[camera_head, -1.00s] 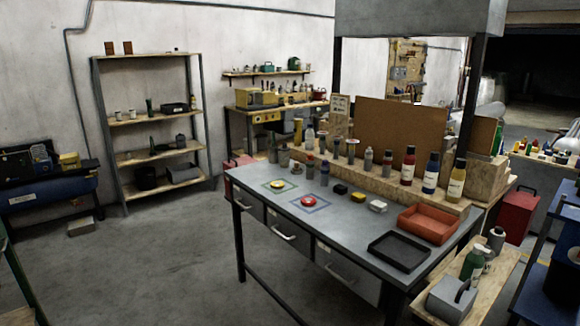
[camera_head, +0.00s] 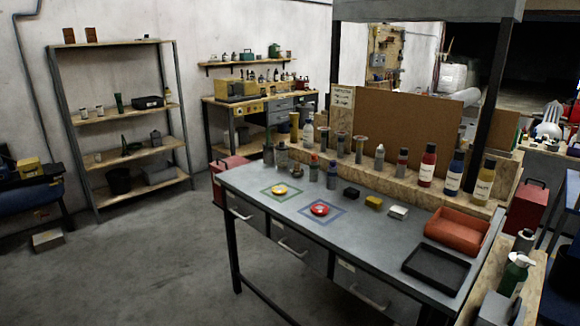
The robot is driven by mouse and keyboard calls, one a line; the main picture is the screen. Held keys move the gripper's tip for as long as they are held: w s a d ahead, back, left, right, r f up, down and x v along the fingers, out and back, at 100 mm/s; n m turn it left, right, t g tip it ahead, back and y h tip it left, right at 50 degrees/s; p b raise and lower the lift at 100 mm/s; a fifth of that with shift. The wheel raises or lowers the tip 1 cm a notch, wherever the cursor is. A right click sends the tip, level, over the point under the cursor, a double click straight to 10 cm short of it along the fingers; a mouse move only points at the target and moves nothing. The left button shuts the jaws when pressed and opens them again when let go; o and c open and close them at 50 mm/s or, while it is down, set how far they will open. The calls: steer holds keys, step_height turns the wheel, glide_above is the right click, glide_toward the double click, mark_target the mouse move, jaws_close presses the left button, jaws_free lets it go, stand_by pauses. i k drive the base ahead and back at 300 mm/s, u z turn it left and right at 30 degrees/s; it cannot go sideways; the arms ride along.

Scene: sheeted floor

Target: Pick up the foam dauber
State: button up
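I cannot tell for sure which item is the foam dauber. Small items stand on the grey workbench (camera_head: 262,208): a black block (camera_head: 351,193), a yellow block (camera_head: 373,201) and a white block (camera_head: 398,212) lie in a row. A yellow round dish (camera_head: 279,190) sits in a green square outline, and a red round dish (camera_head: 320,209) sits in a blue one. Several small bottles stand behind them, one with a red top (camera_head: 314,167) and one with a green top (camera_head: 332,174). My gripper is not in view.
An orange-red tray (camera_head: 455,233) and a black tray (camera_head: 436,267) lie at the bench's right end. Large paint bottles (camera_head: 427,164) stand on a wooden riser behind. A side table with a green bottle (camera_head: 513,275) is at lower right.

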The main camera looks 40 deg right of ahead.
mark_target(296, 169)
steer(key=z, duration=0.25)
steer(key=i, duration=2.1)
steer(key=z, duration=0.15)
